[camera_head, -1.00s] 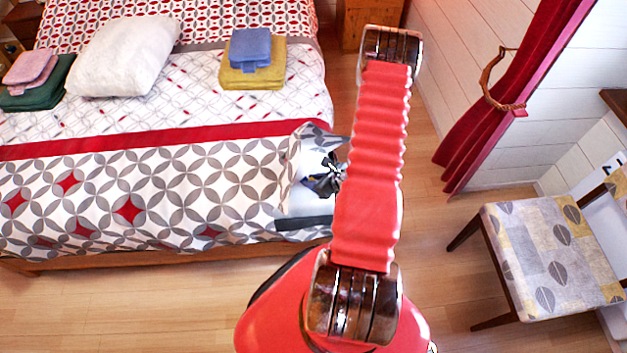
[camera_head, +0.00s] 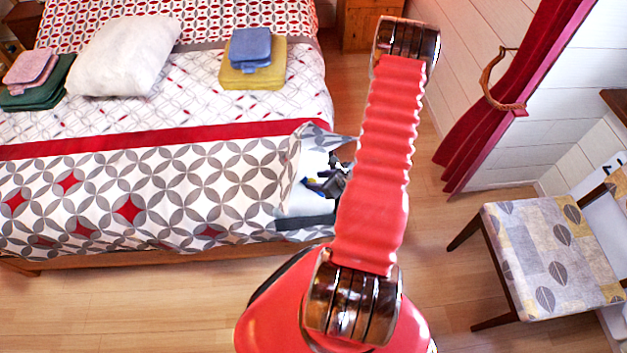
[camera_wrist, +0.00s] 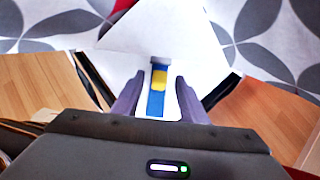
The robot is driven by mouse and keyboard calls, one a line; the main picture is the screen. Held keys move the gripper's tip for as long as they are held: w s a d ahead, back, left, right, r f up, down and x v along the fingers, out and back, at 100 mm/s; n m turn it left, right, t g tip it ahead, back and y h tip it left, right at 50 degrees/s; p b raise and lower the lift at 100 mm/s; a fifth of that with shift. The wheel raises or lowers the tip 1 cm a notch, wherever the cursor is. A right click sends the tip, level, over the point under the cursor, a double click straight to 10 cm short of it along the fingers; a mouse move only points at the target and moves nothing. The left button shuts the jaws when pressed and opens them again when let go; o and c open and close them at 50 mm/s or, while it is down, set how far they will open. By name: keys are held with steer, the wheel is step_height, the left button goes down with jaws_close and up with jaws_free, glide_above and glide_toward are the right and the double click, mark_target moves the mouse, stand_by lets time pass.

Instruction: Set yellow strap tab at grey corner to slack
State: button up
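The yellow strap tab (camera_wrist: 159,79) lies on a blue strip (camera_wrist: 156,104) over a white surface in the wrist view. It is near the strip's far end, just short of a small grey piece (camera_wrist: 160,62). My gripper (camera_wrist: 157,82) is open, with one finger on each side of the strip and a gap to the tab. In the head view my gripper (camera_head: 328,181) is over the bed's turned-back corner, partly behind my arm. A dark grey band (camera_head: 304,222) edges this corner. Whether the fingers touch the surface cannot be told.
The patterned duvet (camera_head: 150,190) is folded back beside the corner. A white pillow (camera_head: 125,55) and folded towels (camera_head: 252,75) lie farther up the bed. A chair (camera_head: 555,255) stands at right, with open wooden floor between.

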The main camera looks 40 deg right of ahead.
steer(key=v, duration=1)
steer(key=shift+s, duration=0.2)
steer(key=shift+r, duration=0.15)
steer(key=shift+c, duration=0.5)
